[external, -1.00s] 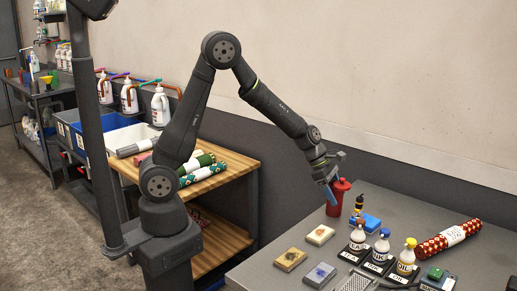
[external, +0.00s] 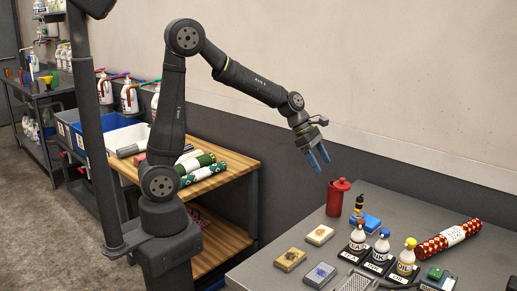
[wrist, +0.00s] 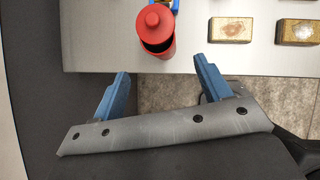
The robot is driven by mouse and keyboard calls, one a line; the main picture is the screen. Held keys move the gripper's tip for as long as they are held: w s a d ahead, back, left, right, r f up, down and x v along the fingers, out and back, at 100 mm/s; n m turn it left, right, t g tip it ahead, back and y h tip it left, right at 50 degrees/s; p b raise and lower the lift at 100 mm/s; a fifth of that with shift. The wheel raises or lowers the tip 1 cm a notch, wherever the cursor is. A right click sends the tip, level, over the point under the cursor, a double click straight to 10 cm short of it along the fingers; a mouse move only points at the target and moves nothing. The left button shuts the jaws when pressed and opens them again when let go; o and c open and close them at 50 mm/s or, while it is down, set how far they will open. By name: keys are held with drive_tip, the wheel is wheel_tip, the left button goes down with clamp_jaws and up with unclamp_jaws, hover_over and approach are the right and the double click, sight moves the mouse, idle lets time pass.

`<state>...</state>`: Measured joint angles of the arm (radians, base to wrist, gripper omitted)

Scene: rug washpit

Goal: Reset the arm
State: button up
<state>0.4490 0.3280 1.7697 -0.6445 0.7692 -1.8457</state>
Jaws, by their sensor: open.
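My gripper (external: 318,158) hangs in the air beyond the table's left edge, above and left of the red canister. Its two blue fingers are apart with nothing between them; they also show in the wrist view (wrist: 163,86). The red canister (external: 336,199) stands upright near the back left corner of the grey table (external: 285,262). In the wrist view the canister (wrist: 155,30) has its round lid set off to one side, showing a dark opening.
Sponge-like blocks (external: 319,235), labelled bottles (external: 381,248), a blue block (external: 368,220) and a red patterned roll (external: 448,238) occupy the table. A wooden shelf (external: 238,166) with rolled rugs stands left, near my base. The wall (external: 400,90) runs behind.

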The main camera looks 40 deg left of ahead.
sight(335, 182)
idle(0.4)
drive_tip(key=x, duration=1.2)
drive_tip(key=shift+f, duration=0.25)
drive_tip(key=shift+r, duration=1.4)
